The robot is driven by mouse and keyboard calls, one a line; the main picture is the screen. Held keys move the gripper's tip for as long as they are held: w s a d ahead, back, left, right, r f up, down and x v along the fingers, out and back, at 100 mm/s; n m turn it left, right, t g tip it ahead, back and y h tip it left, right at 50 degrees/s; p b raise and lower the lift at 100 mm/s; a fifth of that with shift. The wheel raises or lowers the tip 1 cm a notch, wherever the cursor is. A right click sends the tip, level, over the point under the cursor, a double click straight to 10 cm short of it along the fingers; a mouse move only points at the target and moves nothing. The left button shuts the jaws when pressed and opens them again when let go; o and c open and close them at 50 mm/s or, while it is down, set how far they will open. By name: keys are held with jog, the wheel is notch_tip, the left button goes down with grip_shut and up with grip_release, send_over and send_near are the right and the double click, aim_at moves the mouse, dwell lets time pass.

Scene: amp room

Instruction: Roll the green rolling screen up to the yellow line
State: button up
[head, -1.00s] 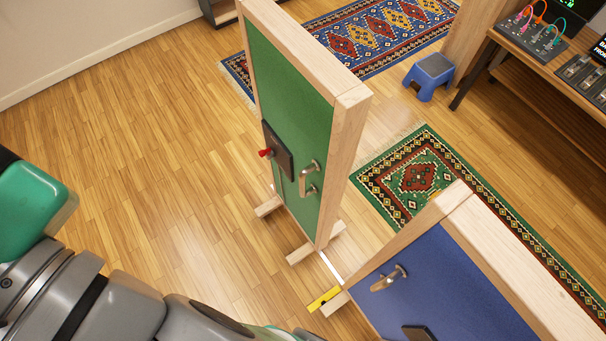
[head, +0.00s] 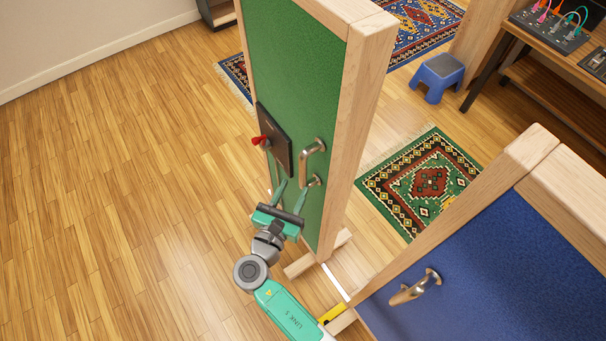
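The green rolling screen (head: 296,75) stands upright in a pale wood frame on wooden feet. Its metal handle (head: 306,170) is on the green face, near the frame's right post. The yellow line (head: 332,313) is a short strip on the floor at the foot of the blue screen (head: 490,265). A floor gap with a white strip lies between the green screen's foot and the yellow line. My gripper (head: 291,188) is in front of the green face, just below and left of the handle. Its two fingers are apart, with nothing seen between them. Whether a fingertip touches the handle I cannot tell.
A dark plate with a red knob (head: 262,141) sits on the green face, left of the handle. The blue screen has its own handle (head: 416,287). A patterned green rug (head: 420,185) and a blue stool (head: 437,75) lie behind. The left floor is clear.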

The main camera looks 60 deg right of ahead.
aim_at(302, 170)
jog(key=d, duration=0.5)
jog(key=w+d, duration=0.1)
jog(key=d, duration=0.1)
jog(key=shift+d+r, duration=0.2)
jog(key=shift+d, duration=0.15)
grip_shut()
